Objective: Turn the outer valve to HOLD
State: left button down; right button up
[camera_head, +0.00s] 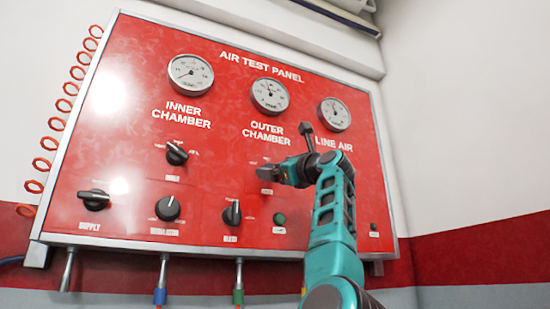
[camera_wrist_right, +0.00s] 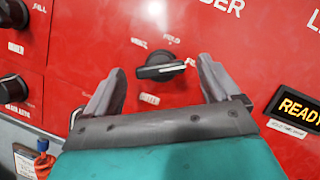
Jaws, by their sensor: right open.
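The outer valve is a black knob (camera_wrist_right: 163,68) on the red panel, under the OUTER CHAMBER lettering. In the right wrist view its bar handle lies nearly level, its right end slightly higher, with a pale line along it. Small white labels sit above it and one below; the upper one (camera_wrist_right: 171,39) seems to read HOLD. My right gripper (camera_wrist_right: 160,64) is open, with one finger on each side of the knob and visible gaps between. In the head view the right gripper (camera_head: 283,173) covers most of this knob. My left gripper is not in view.
The inner chamber knob (camera_head: 177,153) is to the left. Supply (camera_head: 94,200), regulator (camera_head: 168,208) and another black knob (camera_head: 232,213) line the lower panel, beside a green button (camera_head: 280,219). Three gauges (camera_head: 269,95) are above. A lit READY sign (camera_wrist_right: 299,104) is right of the gripper.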

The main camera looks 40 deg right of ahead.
jog(key=shift+p+x, duration=0.3)
jog(key=shift+x, duration=0.6)
jog(key=c, duration=1.1)
